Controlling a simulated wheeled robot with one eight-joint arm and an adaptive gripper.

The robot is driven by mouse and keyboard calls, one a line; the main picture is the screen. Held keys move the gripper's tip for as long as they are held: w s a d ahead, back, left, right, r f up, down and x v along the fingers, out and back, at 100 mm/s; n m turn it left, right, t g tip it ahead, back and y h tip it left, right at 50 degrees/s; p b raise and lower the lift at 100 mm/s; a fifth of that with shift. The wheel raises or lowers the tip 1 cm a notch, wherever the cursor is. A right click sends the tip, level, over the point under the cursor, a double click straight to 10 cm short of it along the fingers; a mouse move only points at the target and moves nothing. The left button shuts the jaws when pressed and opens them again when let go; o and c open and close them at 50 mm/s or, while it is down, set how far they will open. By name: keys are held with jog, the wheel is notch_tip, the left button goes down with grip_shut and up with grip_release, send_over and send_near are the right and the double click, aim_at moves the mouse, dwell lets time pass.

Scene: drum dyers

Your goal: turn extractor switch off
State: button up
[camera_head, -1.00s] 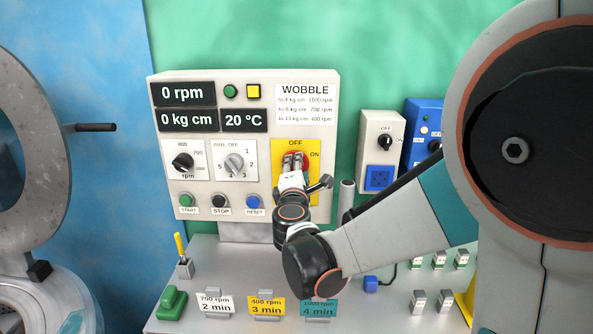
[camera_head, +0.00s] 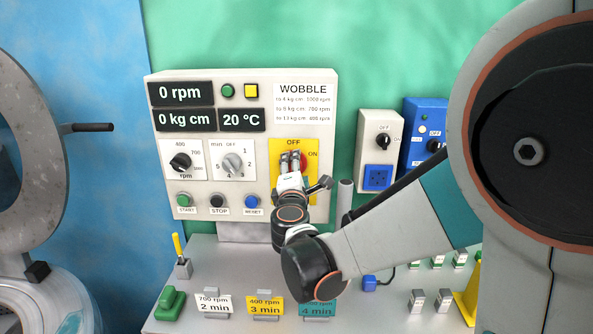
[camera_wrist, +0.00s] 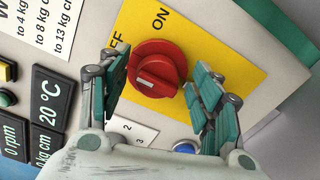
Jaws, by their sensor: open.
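A red rotary switch (camera_wrist: 157,69) sits on a yellow plate (camera_wrist: 210,45) marked OFF and ON, on the right side of the grey control panel (camera_head: 205,140). In the head view the switch (camera_head: 304,160) is partly hidden by my gripper (camera_head: 291,162). In the wrist view my gripper (camera_wrist: 158,92) is open, its fingers on either side of the switch. I cannot tell whether they touch it or which mark the handle points to. A grey box (camera_head: 370,150) to the right has a black OFF/ON knob (camera_head: 383,141). No extractor label is readable.
A blue box (camera_head: 415,148) with a knob stands farther right. Start, stop and reset buttons (camera_head: 217,201) and two more dials (camera_head: 181,162) lie left of my gripper. Below are a lever (camera_head: 178,247) and coloured time cards (camera_head: 265,306). A metal drum (camera_head: 50,150) is at far left.

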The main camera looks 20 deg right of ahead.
jog(key=v, duration=0.7)
jog(key=shift+d, duration=0.25)
jog(key=shift+s, duration=0.1)
jog(key=s+d+f+m+g, duration=0.4)
jog(key=s+d+m+g, duration=0.2)
jog(key=s+d+m, duration=0.35)
jog(key=s+a+f+m+g+y, duration=0.2)
jog(key=s+a+m, duration=0.2)
jog(key=s, duration=0.4)
jog(key=s+a+f+m+g+y, duration=0.2)
jog(key=s+a+f+m+y, duration=0.1)
jog(key=s, duration=0.6)
jog(key=shift+a+f+m+y, duration=0.25)
jog(key=shift+a+m+y, duration=0.05)
jog(key=shift+a+m, duration=0.25)
